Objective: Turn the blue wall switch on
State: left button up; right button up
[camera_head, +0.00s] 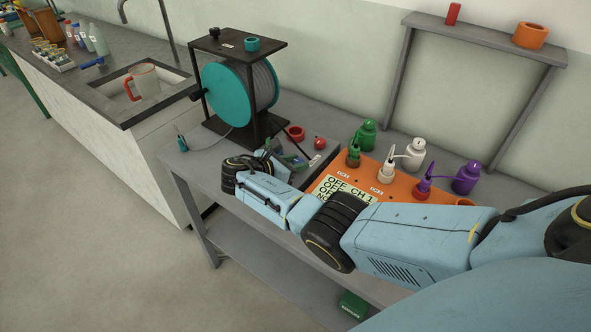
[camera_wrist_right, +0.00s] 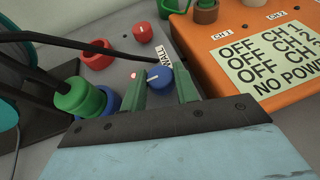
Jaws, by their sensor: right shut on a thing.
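The blue wall switch (camera_wrist_right: 158,78) is a round knob with a white pointer line. It stands beside a label reading WALL (camera_wrist_right: 160,54), and a small red light (camera_wrist_right: 133,75) shows to its left. My right gripper (camera_wrist_right: 159,91) has its two green fingers on either side of the knob and is shut on it. In the head view my right gripper (camera_head: 291,159) reaches over the bench left of the orange box; the switch is mostly hidden there. My left gripper is not in view.
An orange box (camera_head: 409,211) has a display reading OFF for its channels and NO POWER. Coloured bottles stand behind it. A cable reel (camera_head: 226,95) in a dark frame stands close on the left, and a dark rod crosses near the switch. A red knob (camera_wrist_right: 140,33) sits behind.

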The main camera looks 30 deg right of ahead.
jog(key=shift+m+g+b, duration=0.3)
jog(key=shift+g+b, duration=0.05)
jog(key=shift+g, duration=0.05)
jog(key=o, duration=1)
jog(key=p+v, duration=0.1)
jog(key=v, duration=1.2)
jog(key=shift+a, duration=0.15)
jog(key=shift+r, duration=0.1)
